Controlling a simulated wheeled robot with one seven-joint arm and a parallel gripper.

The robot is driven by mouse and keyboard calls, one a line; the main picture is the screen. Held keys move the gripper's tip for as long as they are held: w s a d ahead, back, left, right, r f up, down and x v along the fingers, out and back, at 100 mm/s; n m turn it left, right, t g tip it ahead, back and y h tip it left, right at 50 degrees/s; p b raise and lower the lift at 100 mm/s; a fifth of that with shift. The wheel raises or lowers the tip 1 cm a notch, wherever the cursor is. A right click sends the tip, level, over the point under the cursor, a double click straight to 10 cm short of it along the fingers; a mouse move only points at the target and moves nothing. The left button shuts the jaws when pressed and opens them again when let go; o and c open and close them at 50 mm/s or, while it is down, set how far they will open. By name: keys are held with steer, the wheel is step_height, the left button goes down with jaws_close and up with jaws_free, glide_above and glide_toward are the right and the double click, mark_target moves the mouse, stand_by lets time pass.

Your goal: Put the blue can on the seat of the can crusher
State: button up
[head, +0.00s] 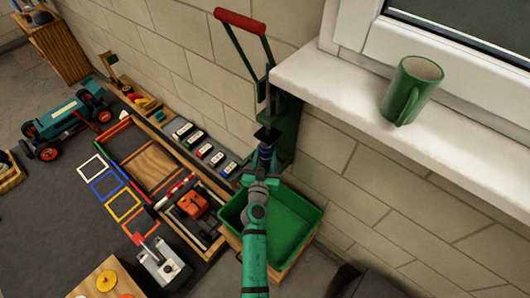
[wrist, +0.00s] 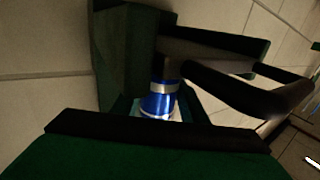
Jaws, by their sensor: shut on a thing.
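The can crusher (head: 287,120) is a dark green wall-mounted frame with a lever and a red handle (head: 240,21) raised at the top. The blue can (head: 266,152) stands roughly upright at the lower part of the crusher, under its dark pressing block. My gripper (head: 262,166) reaches up to the can from below and is shut on it. In the wrist view the blue can (wrist: 159,103) shows silver bands, inside the dark green crusher frame (wrist: 128,58). Its lower end is partly hidden, and I cannot tell whether it touches the seat.
A green bin (head: 300,215) stands below the crusher. A window sill (head: 420,135) with a green mug (head: 411,90) juts out at right. Small cars (head: 205,150), trays and a teal racecar (head: 65,118) lie to the left. The brick wall is close behind.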

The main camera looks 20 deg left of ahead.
steer(key=shift+w+d+f, duration=0.1)
steer(key=shift+d+f, duration=0.05)
steer(key=shift+d, duration=0.1)
steer(key=o, duration=1)
steer(key=shift+d, duration=0.2)
steer(key=shift+a+r, duration=0.2)
steer(key=s+d, duration=0.2)
steer(key=s, duration=0.9)
steer(key=shift+s, duration=0.35)
